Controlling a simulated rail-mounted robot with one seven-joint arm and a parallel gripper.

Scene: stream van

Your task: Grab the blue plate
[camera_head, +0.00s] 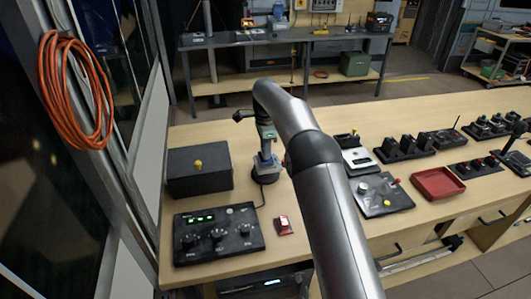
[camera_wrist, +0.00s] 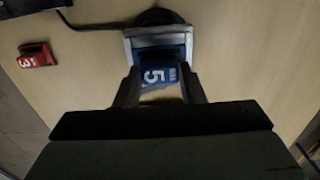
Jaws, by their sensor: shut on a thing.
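The blue plate (camera_wrist: 160,75) bears a white 5 and shows between my gripper's fingers in the wrist view. My gripper (camera_wrist: 160,92) is shut on it, with one finger at each side. A square grey metal frame (camera_wrist: 129,48) lies just beyond the plate, around a dark blue area. I cannot tell whether the plate touches the frame. In the head view my gripper (camera_head: 265,153) points down at the table, close above a dark round base (camera_head: 267,175). The plate is too small to make out clearly there.
A small red plate (camera_head: 284,225) lies on the table; it bears a 3 in the wrist view (camera_wrist: 37,55). A black knob panel (camera_head: 218,235) and a black box (camera_head: 200,178) stand to the left. A grey panel (camera_head: 382,196) and a red tray (camera_head: 437,183) are to the right.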

